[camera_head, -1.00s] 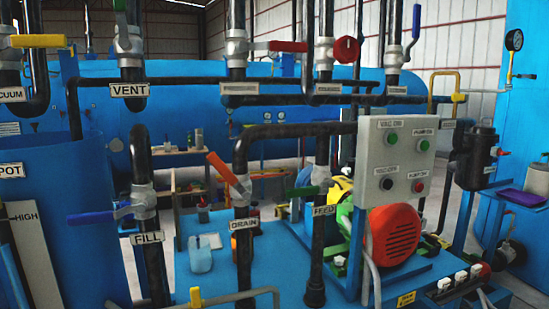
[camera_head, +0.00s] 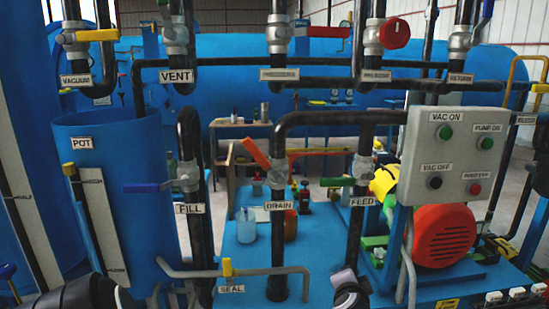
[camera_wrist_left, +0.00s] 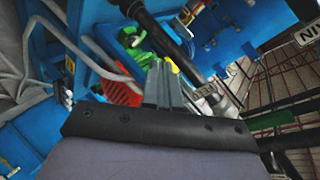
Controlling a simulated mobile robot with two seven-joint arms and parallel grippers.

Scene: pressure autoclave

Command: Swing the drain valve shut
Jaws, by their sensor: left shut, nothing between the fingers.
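The drain valve (camera_head: 277,175) sits on a black vertical pipe in the middle of the head view, above the DRAIN label (camera_head: 279,205). Its orange-red lever (camera_head: 256,153) slants up and to the left from the valve body. In the left wrist view my left gripper (camera_wrist_left: 165,66) has its grey fingers together with nothing between them. The red motor (camera_wrist_left: 122,90) and a black pipe (camera_wrist_left: 165,38) show beyond the fingers. My left gripper does not show in the head view, and I see no contact with the lever. My right gripper is in neither view.
The fill valve's blue lever (camera_head: 142,187) is left of the drain pipe. The feed valve's green lever (camera_head: 338,182) is close on its right. The control box (camera_head: 456,155) stands farther right. A grey seal pipe (camera_head: 205,273) with a yellow handle runs low in front.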

